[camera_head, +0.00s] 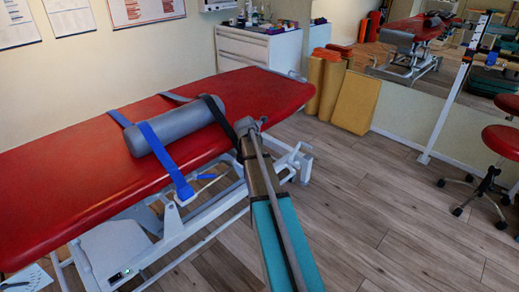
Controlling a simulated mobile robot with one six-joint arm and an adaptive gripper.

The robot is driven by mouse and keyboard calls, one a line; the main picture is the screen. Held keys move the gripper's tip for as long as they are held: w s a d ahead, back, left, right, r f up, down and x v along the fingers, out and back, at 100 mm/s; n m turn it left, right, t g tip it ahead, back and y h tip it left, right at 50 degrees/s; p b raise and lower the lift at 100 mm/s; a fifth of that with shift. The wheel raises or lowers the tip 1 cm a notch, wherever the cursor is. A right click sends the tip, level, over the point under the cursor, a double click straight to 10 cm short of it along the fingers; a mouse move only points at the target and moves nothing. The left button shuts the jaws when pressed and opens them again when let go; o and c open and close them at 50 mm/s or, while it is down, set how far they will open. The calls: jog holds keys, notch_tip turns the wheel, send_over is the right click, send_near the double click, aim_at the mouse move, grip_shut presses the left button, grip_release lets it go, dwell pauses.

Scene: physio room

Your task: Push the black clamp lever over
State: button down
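I cannot make out a black clamp lever for certain. A dark strap-like band (216,108) crosses the right end of a grey bolster (175,130) on the red treatment table (60,165). A long teal and grey arm-like form, apparently my arm, reaches up from the bottom edge to the table's near edge. Its grey far end (246,126) is close to the band and the bolster's right end; whether they touch is unclear. No gripper fingers can be told apart there, so I cannot see whether my gripper is open or shut.
A blue strap (158,147) lies over the bolster's left part and hangs past the table's near edge. The white table frame (175,228) stands below. A white cabinet (257,48), yellow mats (356,103) and a red stool (503,140) stand farther off.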

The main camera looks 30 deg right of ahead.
jog(key=shift+w+d, duration=0.25)
jog(key=shift+d, duration=0.5)
jog(key=shift+a, duration=0.35)
jog(key=shift+a, duration=0.6)
jog(key=shift+r, duration=0.1)
jog(key=s+a+r+p, duration=0.3)
jog(key=s+r+p, duration=0.3)
jog(key=r+p, duration=0.5)
jog(key=shift+s+a+r+p, duration=0.2)
jog(key=shift+s+a+p, duration=0.1)
jog(key=shift+s+p, duration=0.1)
